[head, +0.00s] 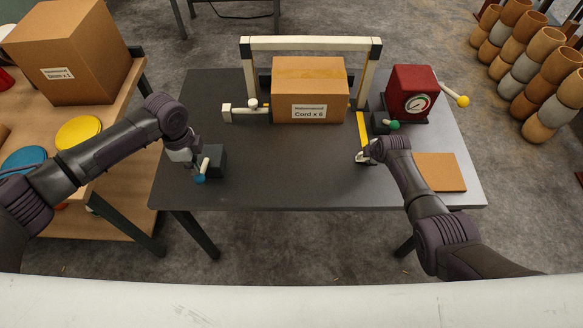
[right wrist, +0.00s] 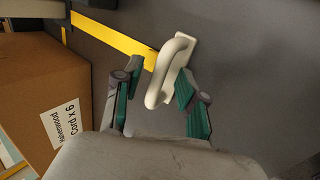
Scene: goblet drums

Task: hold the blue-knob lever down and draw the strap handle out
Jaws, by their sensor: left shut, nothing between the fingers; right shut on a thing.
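The blue-knob lever (head: 200,178) is pale with a blue end and sits on a dark block near the table's front left; its knob points down and forward. My left gripper (head: 190,163) is shut and empty right beside the lever; whether it touches is hard to tell. The strap handle (right wrist: 165,70) is a white loop on a plate at the end of the yellow strap (head: 362,128). My right gripper (right wrist: 158,98) has its fingers on either side of this handle and is shut on it. In the head view, my right gripper (head: 367,153) partly hides the handle.
A cardboard box (head: 308,88) stands under a cream frame (head: 311,44). A white-knob lever (head: 252,104) is left of it. A green-knob lever (head: 393,125) and a red gauge box (head: 411,85) stand right. A brown pad (head: 440,172) lies front right. The table's front middle is clear.

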